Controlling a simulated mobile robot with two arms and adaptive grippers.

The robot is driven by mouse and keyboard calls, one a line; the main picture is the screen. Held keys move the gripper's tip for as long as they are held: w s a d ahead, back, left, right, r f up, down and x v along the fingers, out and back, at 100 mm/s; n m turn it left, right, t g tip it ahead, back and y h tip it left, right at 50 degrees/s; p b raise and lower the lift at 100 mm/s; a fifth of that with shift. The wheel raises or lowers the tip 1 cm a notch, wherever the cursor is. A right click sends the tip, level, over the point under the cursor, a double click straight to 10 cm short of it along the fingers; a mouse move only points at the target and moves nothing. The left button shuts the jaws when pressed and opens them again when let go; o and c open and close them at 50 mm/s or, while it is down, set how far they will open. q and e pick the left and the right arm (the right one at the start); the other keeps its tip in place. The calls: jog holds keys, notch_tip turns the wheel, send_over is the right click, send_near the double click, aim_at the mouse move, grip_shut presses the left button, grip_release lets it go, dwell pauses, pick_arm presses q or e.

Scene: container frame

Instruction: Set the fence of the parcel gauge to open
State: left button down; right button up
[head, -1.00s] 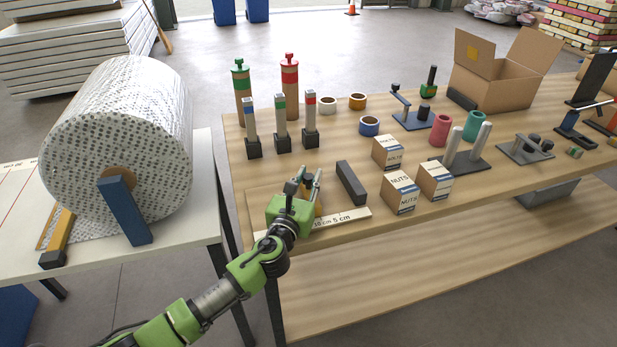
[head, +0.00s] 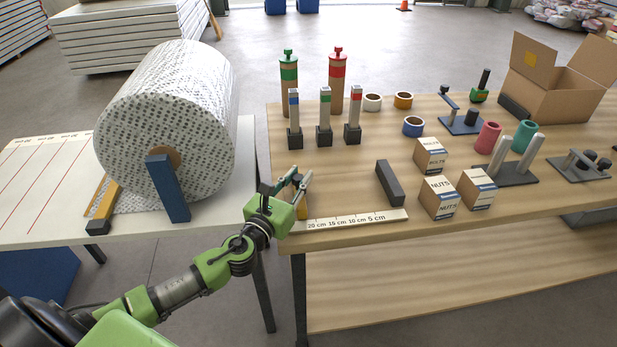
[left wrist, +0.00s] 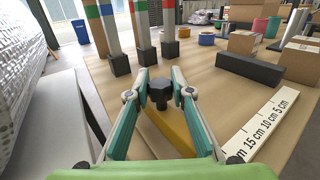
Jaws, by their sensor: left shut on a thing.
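The parcel gauge lies at the near left corner of the wooden table: a white scale strip (head: 350,220) marked 5 to 20 cm, a dark fixed bar (head: 390,183) and a yellow fence (head: 302,208). The fence is at the strip's left end, beyond the 20 cm mark. In the left wrist view, the fence (left wrist: 174,128) carries a black knob (left wrist: 158,92) between the fingers. My left gripper (head: 297,180) is shut on the fence knob. The scale (left wrist: 262,125) lies to its right. My right gripper is not in view.
Three posts on black bases (head: 324,136) stand behind the gauge. Several small boxes (head: 438,197) stand to its right. A white table with a large wrap roll (head: 165,115) adjoins at left. The table between fence and dark bar is clear.

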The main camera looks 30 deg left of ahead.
pick_arm(q)
jog(key=shift+a+f, duration=0.1)
jog(key=shift+a, duration=0.05)
jog(key=c, duration=1.8)
grip_release()
jog(key=shift+o, duration=0.2)
jog(key=shift+s+a, duration=0.15)
jog(key=shift+s, duration=0.15)
jog(key=s, duration=1.1)
jog(key=shift+s, duration=0.35)
